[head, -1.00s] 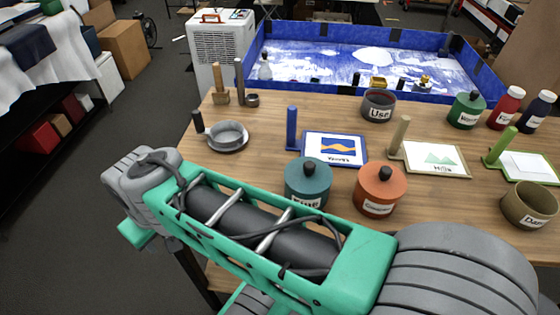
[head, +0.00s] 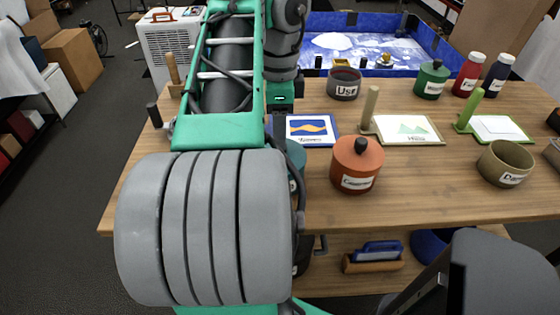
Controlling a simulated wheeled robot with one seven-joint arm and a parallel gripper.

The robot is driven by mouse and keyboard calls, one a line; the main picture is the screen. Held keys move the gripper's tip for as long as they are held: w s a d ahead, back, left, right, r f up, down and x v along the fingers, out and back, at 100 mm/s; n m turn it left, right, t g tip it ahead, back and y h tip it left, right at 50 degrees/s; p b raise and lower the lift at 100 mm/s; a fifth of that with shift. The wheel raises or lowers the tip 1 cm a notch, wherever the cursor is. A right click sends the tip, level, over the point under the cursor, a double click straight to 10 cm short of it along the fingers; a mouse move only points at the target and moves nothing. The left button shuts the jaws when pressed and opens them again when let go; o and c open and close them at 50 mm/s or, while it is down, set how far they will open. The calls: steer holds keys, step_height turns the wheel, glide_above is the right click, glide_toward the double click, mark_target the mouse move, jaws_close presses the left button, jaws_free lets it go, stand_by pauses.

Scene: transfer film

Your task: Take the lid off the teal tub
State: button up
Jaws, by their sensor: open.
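The teal tub (head: 297,160) stands near the table's front edge, just left of the orange tub. My arm hides most of it, so only a narrow strip on its right side shows. Its lid and knob are largely hidden. My gripper (head: 280,128) hangs down from my wrist above and close to the teal tub. Its fingers are open but partly covered by my arm, and I cannot tell whether they touch the lid.
The orange lidded tub (head: 357,165) stands close on the right. A blue-framed picture card (head: 318,141) lies behind. A grey pot (head: 344,84), green tub (head: 432,78) and olive bowl (head: 505,163) stand further off. The wooden table (head: 430,205) is clear at front right.

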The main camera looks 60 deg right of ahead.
step_height(320, 180, down, 5)
steer(key=b, duration=0.3)
steer(key=shift+d+r+b, duration=0.1)
steer(key=shift+r+b, duration=0.05)
steer(key=shift+b, duration=0.2)
steer(key=shift+r, duration=0.15)
jaws_close()
